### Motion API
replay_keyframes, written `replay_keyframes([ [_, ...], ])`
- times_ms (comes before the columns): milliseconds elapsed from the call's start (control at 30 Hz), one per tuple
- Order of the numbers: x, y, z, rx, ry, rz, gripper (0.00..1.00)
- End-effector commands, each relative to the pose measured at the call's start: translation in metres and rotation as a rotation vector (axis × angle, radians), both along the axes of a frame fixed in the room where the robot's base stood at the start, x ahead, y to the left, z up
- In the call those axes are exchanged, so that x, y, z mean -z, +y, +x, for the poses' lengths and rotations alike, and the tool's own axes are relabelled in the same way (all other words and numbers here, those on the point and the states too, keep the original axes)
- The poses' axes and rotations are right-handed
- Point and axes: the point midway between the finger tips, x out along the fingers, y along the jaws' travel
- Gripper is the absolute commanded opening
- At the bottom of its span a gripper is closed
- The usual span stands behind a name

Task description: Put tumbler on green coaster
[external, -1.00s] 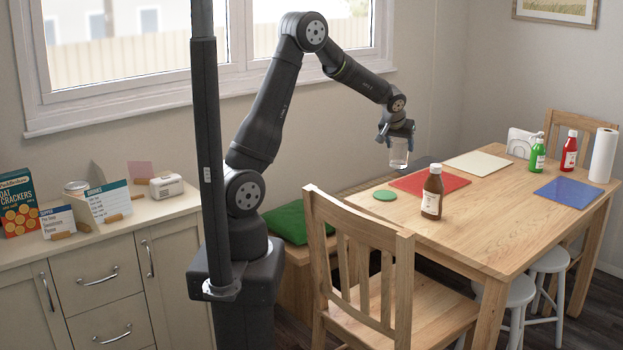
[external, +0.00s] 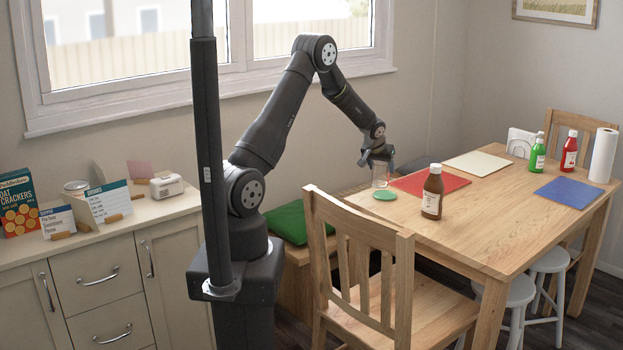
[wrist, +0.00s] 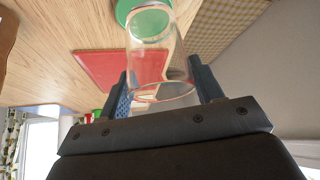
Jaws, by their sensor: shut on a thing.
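The clear glass tumbler (external: 380,176) is held upright in my gripper (external: 377,164), just above the left end of the table. In the wrist view the tumbler (wrist: 155,60) sits between the two blue fingers of my gripper (wrist: 163,88). The round green coaster (external: 384,195) lies on the table near its left edge, under and slightly in front of the tumbler. In the wrist view the coaster (wrist: 123,10) shows behind the tumbler's far end. I cannot tell whether a small gap separates the two.
A brown bottle (external: 432,192) stands right of the coaster. A red mat (external: 440,181) lies behind it. A cream mat (external: 478,163), blue mat (external: 567,194), green bottle (external: 538,155), red bottle (external: 569,152) and paper roll (external: 603,156) are farther right. A chair (external: 362,260) stands in front.

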Motion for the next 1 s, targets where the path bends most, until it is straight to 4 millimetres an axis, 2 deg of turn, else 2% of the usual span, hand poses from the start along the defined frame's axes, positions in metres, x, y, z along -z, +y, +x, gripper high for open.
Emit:
replay_keyframes([
  [300,0.038,0.000,0.000,0.001,0.001,0.001,0.29],
  [667,0.042,0.000,0.000,0.000,0.000,0.000,0.29],
  [700,0.043,0.000,0.000,0.000,0.001,0.000,0.62],
  [800,0.043,0.000,0.000,0.000,0.001,0.000,0.81],
  [1000,0.043,0.000,0.000,0.000,0.001,0.000,0.82],
])
